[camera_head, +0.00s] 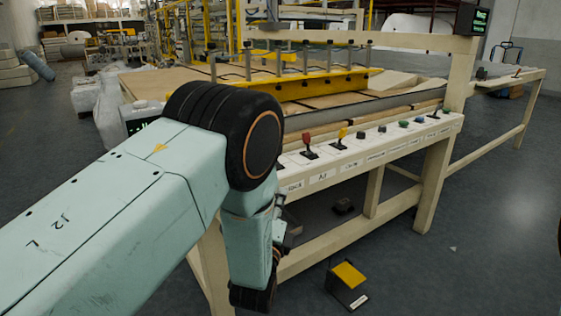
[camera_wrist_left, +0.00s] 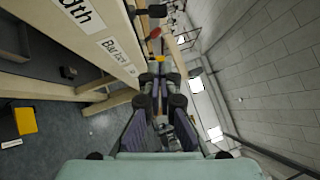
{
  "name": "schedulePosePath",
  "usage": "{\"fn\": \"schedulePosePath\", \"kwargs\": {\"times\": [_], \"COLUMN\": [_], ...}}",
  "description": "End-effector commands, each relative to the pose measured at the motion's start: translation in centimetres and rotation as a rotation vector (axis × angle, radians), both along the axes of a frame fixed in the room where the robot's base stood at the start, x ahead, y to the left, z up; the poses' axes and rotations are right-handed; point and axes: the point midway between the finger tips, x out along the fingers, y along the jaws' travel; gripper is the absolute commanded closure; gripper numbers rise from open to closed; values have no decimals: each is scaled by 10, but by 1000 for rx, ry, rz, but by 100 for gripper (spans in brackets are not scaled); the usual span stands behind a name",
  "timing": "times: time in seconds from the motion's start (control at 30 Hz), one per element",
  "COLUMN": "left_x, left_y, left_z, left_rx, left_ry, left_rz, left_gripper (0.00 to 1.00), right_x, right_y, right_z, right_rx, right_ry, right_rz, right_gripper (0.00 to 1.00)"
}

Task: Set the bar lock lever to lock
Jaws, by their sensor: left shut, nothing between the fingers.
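The "Bar lock" label (camera_wrist_left: 120,55) is on the front of the cream console in the left wrist view. Just beyond it are a black-knobbed lever (camera_wrist_left: 157,10) and a red lever (camera_wrist_left: 154,34); I cannot tell for sure which one the label belongs to. The red lever also stands on the console in the head view (camera_head: 308,141). My arm hides the console's left end there. My left gripper (camera_wrist_left: 158,68) is shut and empty, in front of the console and apart from the levers. In the head view it is mostly hidden below my arm. My right gripper is not in view.
A yellow lever (camera_head: 342,133), several buttons and another black lever (camera_head: 433,115) line the console. A yellow bar (camera_head: 310,85) spans the table behind. A yellow-topped pedal (camera_head: 348,276) sits on the floor.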

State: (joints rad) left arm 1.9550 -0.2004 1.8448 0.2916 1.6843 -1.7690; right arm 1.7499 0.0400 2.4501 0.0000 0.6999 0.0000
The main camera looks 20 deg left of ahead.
Motion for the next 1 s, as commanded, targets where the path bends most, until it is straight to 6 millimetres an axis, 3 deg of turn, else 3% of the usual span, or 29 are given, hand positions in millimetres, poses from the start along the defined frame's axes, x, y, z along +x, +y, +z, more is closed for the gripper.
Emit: {"fn": "schedulePosePath", "kwargs": {"times": [0.27,0.7,1.0], "left_x": [26,104,122], "left_y": [4,12,38], "left_z": [5,23,35], "left_rx": [-3,-3,-2], "left_ry": [-4,-3,-1], "left_rz": [2,2,1], "left_gripper": [100,100,100], "right_x": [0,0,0], "right_y": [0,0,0], "right_z": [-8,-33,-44], "right_rx": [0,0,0], "right_ry": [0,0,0], "right_rz": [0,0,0], "right_gripper": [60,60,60]}}
